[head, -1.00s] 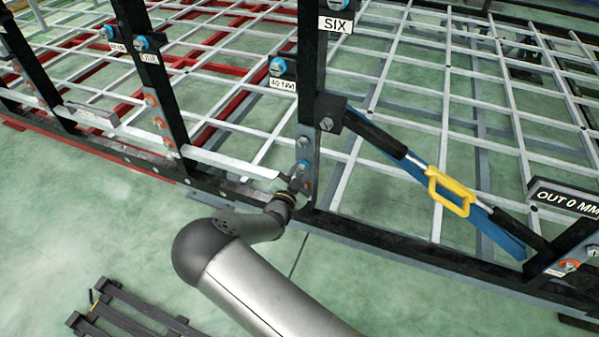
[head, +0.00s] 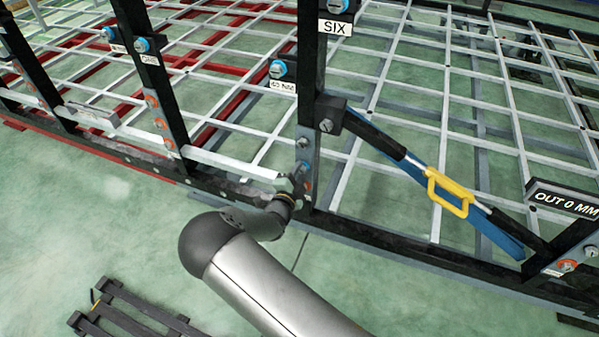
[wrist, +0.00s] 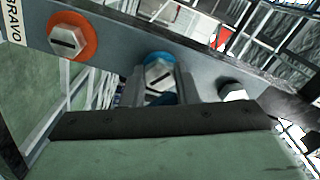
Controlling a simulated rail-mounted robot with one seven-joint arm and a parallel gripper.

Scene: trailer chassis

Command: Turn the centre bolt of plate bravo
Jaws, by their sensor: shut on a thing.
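Plate bravo (wrist: 107,68) crosses the wrist view, with a "BRAVO" label (wrist: 14,22) at its left end. Its centre bolt (wrist: 158,74), a slotted hex head on a blue ring, is between the fingers of my gripper (wrist: 154,88). The fingers are shut on the bolt head and hide its sides. An orange-ringed bolt (wrist: 70,37) is to the left and a plain grey bolt (wrist: 232,91) to the right. In the head view my gripper (head: 296,183) is against the plate low on the post; the centre bolt is mostly hidden there.
A black post (head: 313,70) labelled "SIX" rises above the plate. A blue strut with a yellow handle (head: 449,193) slopes away to the right, near an "OUT 0 MM" sign (head: 563,198). More posts with bolted plates stand left. The front floor is mostly clear beside a black rack (head: 125,310).

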